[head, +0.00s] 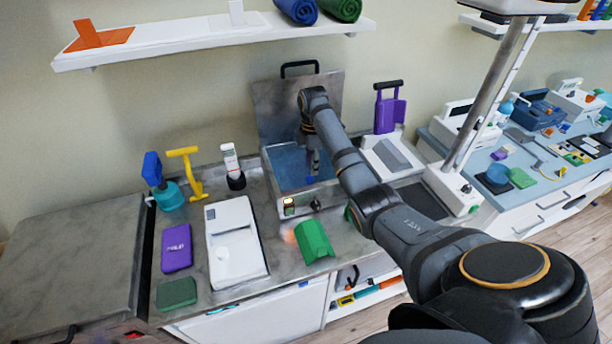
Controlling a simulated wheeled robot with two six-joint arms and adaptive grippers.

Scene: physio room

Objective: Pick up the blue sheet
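An open metal bath (325,192) stands on the counter with its lid (275,105) raised against the wall. Flat blue (288,168) shows inside it; I cannot tell whether this is the blue sheet, water, or both. My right arm reaches in from the lower right. My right gripper (312,162) points down into the bath, over or in the blue. It is small and dark, and the arm partly hides it, so its fingers cannot be made out. My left gripper is out of view.
A green curved piece (313,241) lies in front of the bath. A white device (234,242), purple box (176,248) and spray bottle (162,182) stand to the left. A grey-white device (392,155) is close on the right. A shelf (205,38) hangs above.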

